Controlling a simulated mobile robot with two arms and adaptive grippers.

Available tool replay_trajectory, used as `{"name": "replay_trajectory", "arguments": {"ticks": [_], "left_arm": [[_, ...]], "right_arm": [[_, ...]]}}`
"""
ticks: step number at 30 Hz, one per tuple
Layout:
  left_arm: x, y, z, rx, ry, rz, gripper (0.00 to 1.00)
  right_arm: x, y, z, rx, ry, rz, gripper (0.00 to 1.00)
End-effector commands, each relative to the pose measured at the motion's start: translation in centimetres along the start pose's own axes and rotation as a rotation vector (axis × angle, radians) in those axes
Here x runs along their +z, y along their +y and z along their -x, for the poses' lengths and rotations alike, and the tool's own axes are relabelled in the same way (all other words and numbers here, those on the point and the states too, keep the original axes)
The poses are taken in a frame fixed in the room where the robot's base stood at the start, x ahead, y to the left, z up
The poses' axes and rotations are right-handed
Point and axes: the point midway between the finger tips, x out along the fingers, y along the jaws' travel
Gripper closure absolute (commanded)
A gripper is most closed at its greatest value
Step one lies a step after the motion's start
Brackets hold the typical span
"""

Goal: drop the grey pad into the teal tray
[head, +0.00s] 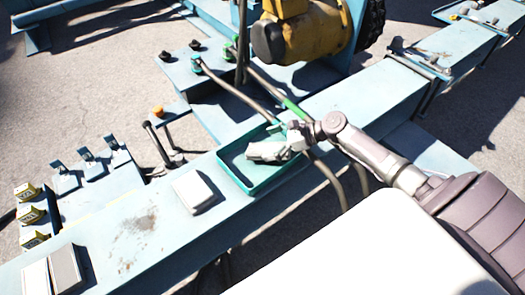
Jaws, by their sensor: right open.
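The teal tray (241,180) sits on the blue beam, with its raised rim showing around a flat floor. My right gripper (262,151) is over the tray, its jaws open. A pale grey shape at its tip hangs over or lies in the tray; I cannot tell whether it is all fingers or partly a pad. A flat darker grey pad (66,268) lies on the beam at the lower left, beside an off-white one. My left gripper is out of view.
A light grey block (194,191) lies on the beam just left of the tray. Levers and yellow-marked blocks (31,214) stand at the left. Cables (240,96) pass behind and beside the tray. A yellow motor (283,38) stands at the back.

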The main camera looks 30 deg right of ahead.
Motion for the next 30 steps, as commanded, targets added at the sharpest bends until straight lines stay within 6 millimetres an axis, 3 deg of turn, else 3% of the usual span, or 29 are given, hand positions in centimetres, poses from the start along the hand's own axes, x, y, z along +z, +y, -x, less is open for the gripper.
{"name": "replay_trajectory", "arguments": {"ticks": [7, 21, 30], "left_arm": [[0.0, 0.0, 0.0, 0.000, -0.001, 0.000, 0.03], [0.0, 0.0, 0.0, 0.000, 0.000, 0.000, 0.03], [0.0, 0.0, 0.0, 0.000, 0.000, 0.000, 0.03]], "right_arm": [[-0.1, 0.0, 1.8, -0.001, 0.003, -0.001, 0.00], [-0.1, 0.0, 10.8, 0.001, 0.003, -0.001, 0.00], [0.0, 0.0, 12.0, 0.000, -0.001, 0.000, 0.00]]}}
